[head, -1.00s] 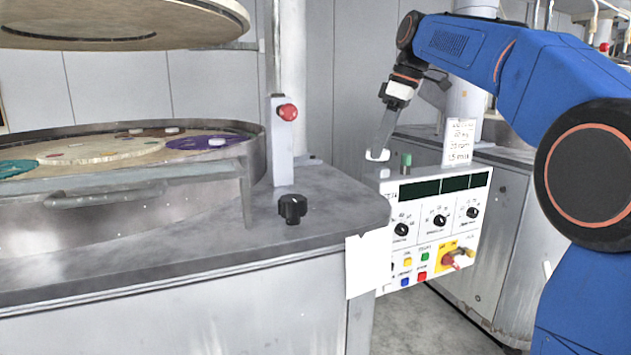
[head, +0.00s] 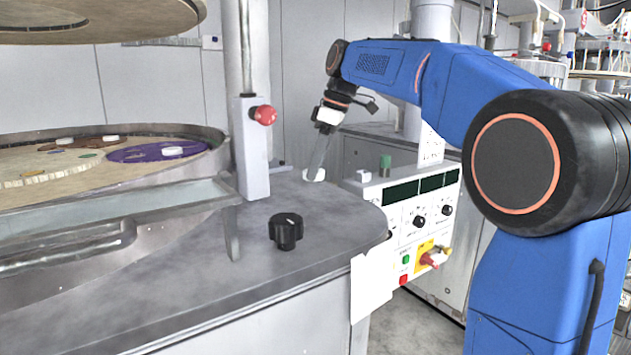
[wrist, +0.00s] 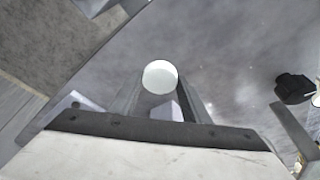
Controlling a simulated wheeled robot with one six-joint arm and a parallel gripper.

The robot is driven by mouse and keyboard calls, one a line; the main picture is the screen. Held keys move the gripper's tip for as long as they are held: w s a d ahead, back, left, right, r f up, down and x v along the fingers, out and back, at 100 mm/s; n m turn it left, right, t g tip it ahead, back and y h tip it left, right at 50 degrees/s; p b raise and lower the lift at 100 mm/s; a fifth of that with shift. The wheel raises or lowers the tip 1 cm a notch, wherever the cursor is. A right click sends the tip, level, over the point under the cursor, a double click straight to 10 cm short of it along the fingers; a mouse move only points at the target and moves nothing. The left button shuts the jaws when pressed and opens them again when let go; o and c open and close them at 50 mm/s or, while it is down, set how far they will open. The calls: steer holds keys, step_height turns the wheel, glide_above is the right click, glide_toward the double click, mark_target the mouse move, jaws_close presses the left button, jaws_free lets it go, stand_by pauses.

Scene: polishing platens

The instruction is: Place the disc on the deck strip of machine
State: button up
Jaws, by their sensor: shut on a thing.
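A small white disc (wrist: 160,76) is held between the fingertips of my gripper (wrist: 160,90) in the wrist view. In the head view my gripper (head: 318,165) points down with the white disc (head: 314,175) at its tips, over or just at the grey deck strip (head: 335,210) of the machine. I cannot tell whether the disc touches the deck. The deck runs along the front of the round platen tub and ends at a rounded right corner.
A black knob (head: 286,231) stands on the deck; it also shows in the wrist view (wrist: 293,88). A post with a red button (head: 265,115) rises left of my gripper. The control panel (head: 425,215) hangs at the right. The platen (head: 60,185) holds coloured carriers and white discs.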

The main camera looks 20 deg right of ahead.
mark_target(320, 171)
steer(key=shift+f, duration=2)
steer(key=shift+f, duration=0.15)
steer(key=o, duration=1.1)
steer(key=v, duration=1.2)
steer(key=shift+d, duration=0.1)
